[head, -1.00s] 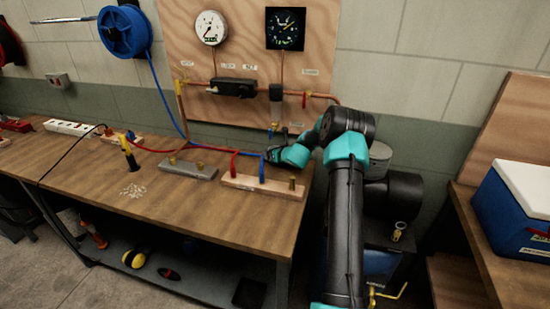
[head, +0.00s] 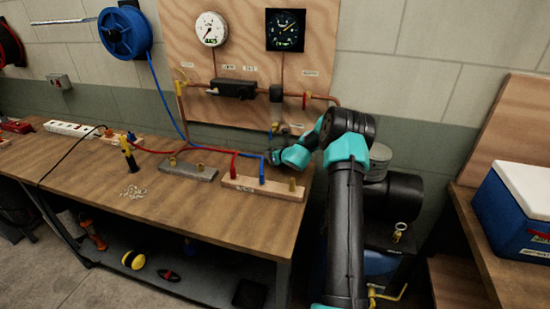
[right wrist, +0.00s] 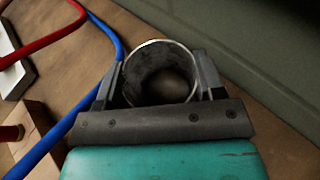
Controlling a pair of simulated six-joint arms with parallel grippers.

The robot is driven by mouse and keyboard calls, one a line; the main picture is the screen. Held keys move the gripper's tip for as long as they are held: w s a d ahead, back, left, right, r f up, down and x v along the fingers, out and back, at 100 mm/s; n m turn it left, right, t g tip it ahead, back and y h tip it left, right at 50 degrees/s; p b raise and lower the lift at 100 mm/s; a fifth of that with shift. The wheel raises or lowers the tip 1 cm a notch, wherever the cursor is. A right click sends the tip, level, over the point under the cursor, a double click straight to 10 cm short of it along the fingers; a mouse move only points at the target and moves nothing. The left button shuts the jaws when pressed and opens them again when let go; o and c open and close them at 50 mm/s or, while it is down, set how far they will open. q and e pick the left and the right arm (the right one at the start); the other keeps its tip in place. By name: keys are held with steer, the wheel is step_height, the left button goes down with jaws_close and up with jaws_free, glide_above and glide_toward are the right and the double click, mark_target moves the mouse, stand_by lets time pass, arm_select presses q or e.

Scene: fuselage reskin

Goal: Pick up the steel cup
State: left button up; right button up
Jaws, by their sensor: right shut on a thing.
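The steel cup (right wrist: 160,75) is a round, open-topped grey metal cup. In the right wrist view I look down into its dark inside. My right gripper (right wrist: 161,82) has one finger on each side of the cup and is shut on it. In the head view the right gripper (head: 274,155) is at the back right of the workbench, near the wall. The cup is hidden or too small to make out there. Whether it touches the bench I cannot tell. My left gripper is not in view.
A wooden block (head: 262,187) with red and blue hoses stands on the workbench (head: 190,215) just in front of the right gripper. A board (head: 235,50) with gauges and a copper pipe is behind. A blue cooler (head: 515,210) stands at the right.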

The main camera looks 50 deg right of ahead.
steer(key=shift+s+r, duration=0.1)
steer(key=shift+r, duration=0.05)
steer(key=shift+s+a+r, duration=0.1)
steer(key=shift+s+r, duration=0.35)
steer(key=v, duration=0.9)
steer(key=r+v, duration=0.1)
steer(key=v, duration=0.4)
steer(key=shift+r, duration=0.1)
